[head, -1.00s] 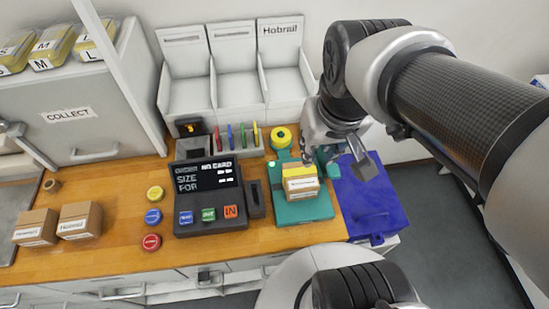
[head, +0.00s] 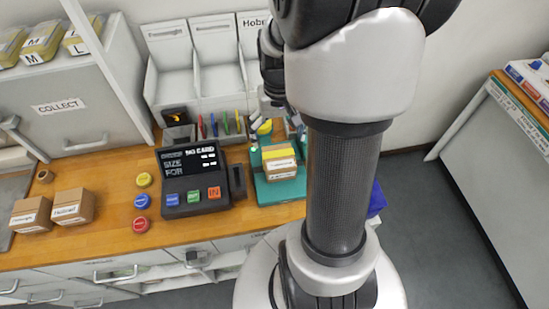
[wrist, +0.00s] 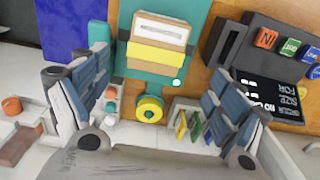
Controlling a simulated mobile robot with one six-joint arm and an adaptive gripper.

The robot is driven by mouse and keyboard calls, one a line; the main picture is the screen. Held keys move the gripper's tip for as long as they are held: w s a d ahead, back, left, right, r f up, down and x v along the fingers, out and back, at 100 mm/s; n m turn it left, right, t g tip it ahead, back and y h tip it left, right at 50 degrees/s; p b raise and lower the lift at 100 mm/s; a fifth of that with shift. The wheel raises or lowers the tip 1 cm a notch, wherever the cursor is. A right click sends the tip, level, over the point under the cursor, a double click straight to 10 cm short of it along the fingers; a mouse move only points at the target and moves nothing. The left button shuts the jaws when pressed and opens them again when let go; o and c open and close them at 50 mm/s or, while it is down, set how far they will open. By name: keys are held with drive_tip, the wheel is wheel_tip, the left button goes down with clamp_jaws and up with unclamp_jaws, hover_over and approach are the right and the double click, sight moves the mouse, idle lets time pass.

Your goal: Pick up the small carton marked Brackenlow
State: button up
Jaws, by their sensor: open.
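A small carton (head: 281,168) with a yellow band sits on a teal pad; its label is too small to read. It also shows in the wrist view (wrist: 158,38), top middle, with a white label. Two more small brown cartons stand at the far left of the counter. The right one (head: 73,207) seems to read Hobrail; the left one's (head: 31,215) label is unclear. I cannot make out Brackenlow on any. My gripper (wrist: 160,75) is open and empty, its fingers on either side of the wrist view, apart from the banded carton. In the head view my arm partly hides it.
The teal pad (head: 290,192) has a yellow roll (wrist: 150,108) behind it. A dark card terminal (head: 193,205) stands left of the pad, with coloured buttons beyond. A blue surface (head: 377,199) lies to the right.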

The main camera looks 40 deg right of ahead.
sight(279, 156)
drive_tip(key=shift+o, duration=0.5)
wheel_tip(279, 156, down, 7)
drive_tip(key=shift+f+b, duration=0.1)
drive_tip(key=shift+b, duration=0.8)
drive_tip(key=shift+d+f+b, duration=0.15)
drive_tip(key=shift+f+b, duration=0.35)
drive_tip(key=shift+f, duration=0.85)
drive_tip(key=shift+d+f+b, duration=0.1)
drive_tip(key=shift+f+b, duration=0.4)
drive_tip(key=shift+f, duration=0.85)
drive_tip(key=shift+s, duration=0.1)
drive_tip(key=shift+r, duration=0.1)
drive_tip(key=c, duration=1.4)
drive_tip(key=shift+r, duration=0.1)
